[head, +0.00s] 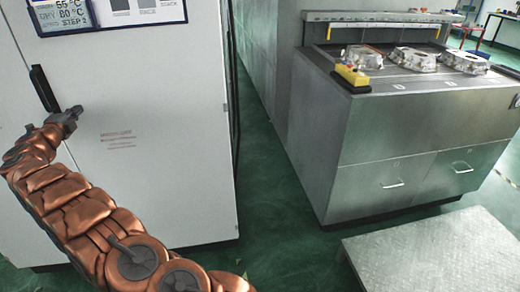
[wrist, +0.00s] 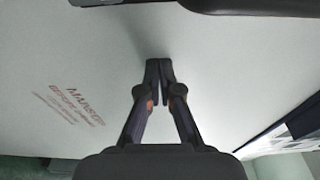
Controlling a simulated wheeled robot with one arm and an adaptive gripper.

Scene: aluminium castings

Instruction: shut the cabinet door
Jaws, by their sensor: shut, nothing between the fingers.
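The pale grey cabinet door (head: 150,90) fills the left of the head view, with a black handle (head: 44,88) and small red print on its face. A thin seam runs down near the handle; I cannot tell how far the door stands from its frame. My gripper (head: 76,111) is shut and empty, just right of and below the handle. In the wrist view the pale panel (wrist: 90,50) fills most of the picture, and the closed fingertips (wrist: 158,68) point at it. They are close to its surface; contact is unclear. A dark bar shows at the top edge.
A metal workbench (head: 400,150) with drawers stands to the right, bearing several castings (head: 412,60) and a yellow control box (head: 352,76). A low grey platform (head: 430,255) is at front right. Green floor (head: 275,215) lies open between cabinet and bench.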

